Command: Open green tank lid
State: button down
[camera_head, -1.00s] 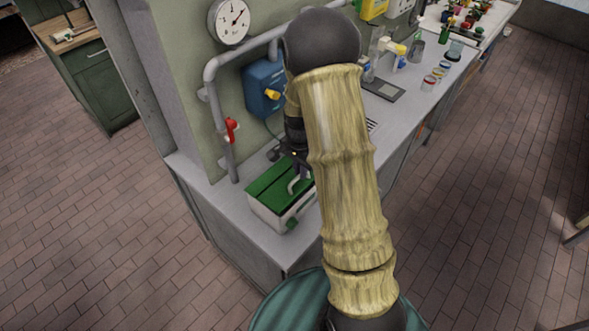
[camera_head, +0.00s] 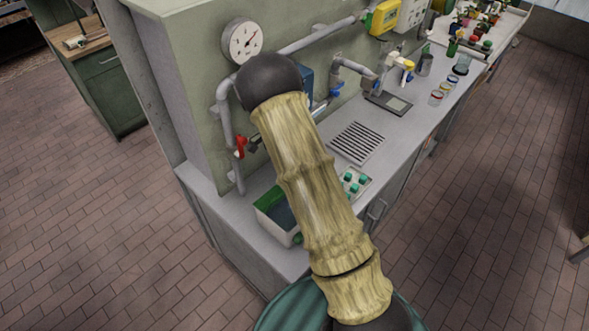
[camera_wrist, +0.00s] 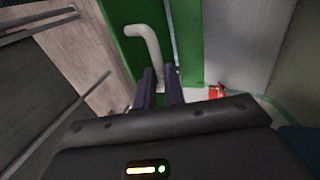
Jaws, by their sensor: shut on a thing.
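The tank (camera_head: 294,238) is a pale box on the left end of the grey counter. Its top is open and its dark inside shows, with green along the back left (camera_head: 268,198). My arm covers its right part. In the wrist view the green lid (camera_wrist: 122,48) fills the upper middle, with a bent pale handle (camera_wrist: 150,42) on it. My gripper (camera_wrist: 161,74) is shut on the lower end of that handle. In the head view my gripper is mostly hidden behind my arm, so the lid's full tilt cannot be told there.
A grey pipe with a red valve (camera_head: 240,146) and a round gauge (camera_head: 243,41) runs up the wall behind the tank. A blue box (camera_head: 306,82) is partly hidden. A panel with green knobs (camera_head: 355,184) and a drain grate (camera_head: 357,142) lie to the right.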

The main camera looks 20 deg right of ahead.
jog(key=shift+w+a+f, duration=0.3)
jog(key=shift+f, duration=0.25)
jog(key=c, duration=1.5)
grip_release()
jog(key=shift+w, duration=0.15)
jog(key=shift+r, duration=0.1)
